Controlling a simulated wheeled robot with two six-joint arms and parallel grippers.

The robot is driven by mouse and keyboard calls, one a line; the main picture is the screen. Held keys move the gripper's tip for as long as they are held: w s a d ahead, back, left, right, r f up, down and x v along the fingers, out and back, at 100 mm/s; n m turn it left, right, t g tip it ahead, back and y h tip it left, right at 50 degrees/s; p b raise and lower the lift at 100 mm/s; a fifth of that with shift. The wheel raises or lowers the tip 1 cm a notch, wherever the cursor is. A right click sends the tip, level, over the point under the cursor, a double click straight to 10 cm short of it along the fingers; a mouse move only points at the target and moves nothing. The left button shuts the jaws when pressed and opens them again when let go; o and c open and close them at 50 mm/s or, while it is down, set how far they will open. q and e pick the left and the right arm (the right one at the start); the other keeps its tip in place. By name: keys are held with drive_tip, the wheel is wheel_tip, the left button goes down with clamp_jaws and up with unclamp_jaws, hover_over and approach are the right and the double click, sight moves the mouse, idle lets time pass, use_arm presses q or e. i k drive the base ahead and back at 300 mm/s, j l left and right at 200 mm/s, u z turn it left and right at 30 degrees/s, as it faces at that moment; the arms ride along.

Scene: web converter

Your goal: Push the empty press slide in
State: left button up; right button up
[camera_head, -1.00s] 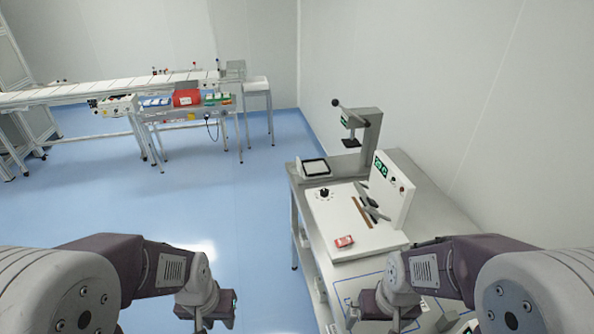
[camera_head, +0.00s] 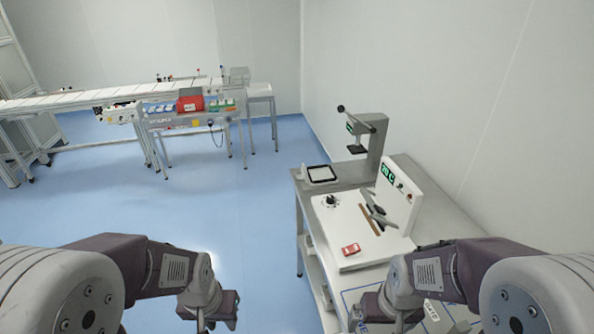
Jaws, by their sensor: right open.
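A press (camera_head: 371,135) with a grey column and a dark lever handle stands at the far end of the grey bench on the right. Its slide (camera_head: 317,173), a light tray with a dark frame, sticks out to the left of the press column and looks empty. My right gripper (camera_head: 362,319) is open over the near end of the bench, well short of the press. My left gripper (camera_head: 215,318) hangs over the blue floor, left of the bench; its jaws are too unclear to tell.
A white machine (camera_head: 352,230) with an upright display panel stands between my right gripper and the press. A small red box (camera_head: 351,249) lies on its front corner. A long conveyor (camera_head: 110,94) and a side table with bins stand at the back left. The blue floor between is clear.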

sight(321, 174)
drive_tip(key=i+j, duration=0.2)
drive_tip(key=i, duration=0.25)
drive_tip(key=i+j+z, duration=0.1)
drive_tip(key=i, duration=0.35)
drive_tip(key=i+j, duration=0.3)
drive_tip(key=i, duration=0.15)
drive_tip(key=i+l, duration=0.15)
drive_tip(key=i, duration=0.2)
drive_tip(key=l+z, duration=0.05)
